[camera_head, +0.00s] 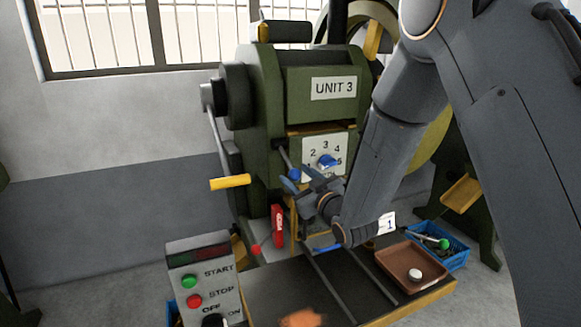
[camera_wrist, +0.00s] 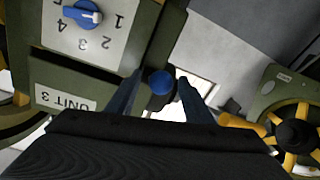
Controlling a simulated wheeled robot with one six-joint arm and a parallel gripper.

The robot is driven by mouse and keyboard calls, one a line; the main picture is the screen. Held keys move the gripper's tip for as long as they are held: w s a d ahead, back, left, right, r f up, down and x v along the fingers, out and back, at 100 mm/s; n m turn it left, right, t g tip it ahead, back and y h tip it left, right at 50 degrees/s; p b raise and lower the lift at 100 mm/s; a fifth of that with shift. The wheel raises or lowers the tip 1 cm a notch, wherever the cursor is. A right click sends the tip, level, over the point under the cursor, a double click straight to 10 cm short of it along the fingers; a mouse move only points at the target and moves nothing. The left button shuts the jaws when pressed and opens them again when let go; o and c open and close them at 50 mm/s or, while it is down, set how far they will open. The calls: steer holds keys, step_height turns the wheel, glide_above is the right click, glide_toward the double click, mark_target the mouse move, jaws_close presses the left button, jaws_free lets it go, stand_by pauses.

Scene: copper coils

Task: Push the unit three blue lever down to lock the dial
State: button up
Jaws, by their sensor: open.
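The unit three machine (camera_head: 333,88) is green with a "UNIT 3" label. Its white dial plate (camera_head: 311,154) carries a blue dial knob (camera_head: 327,160), also in the wrist view (camera_wrist: 82,13), upside down there. The blue ball of the lever (camera_head: 294,174) sits left of the dial, at the end of a grey rod. My gripper (camera_head: 289,184) is open at the ball. In the wrist view the blue lever ball (camera_wrist: 160,83) shows between the two fingers, with a gap visible on the right. Contact cannot be told.
A yellow handle (camera_head: 230,182) sticks out left. A control box (camera_head: 205,280) with START and STOP buttons is at front left. A brown tray (camera_head: 412,266) and a blue bin (camera_head: 455,258) lie at the right.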

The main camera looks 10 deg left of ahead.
mark_target(289, 167)
steer(key=shift+p+x, duration=0.85)
steer(key=shift+x, duration=1.85)
steer(key=shift+s+a, duration=0.1)
jaws_close()
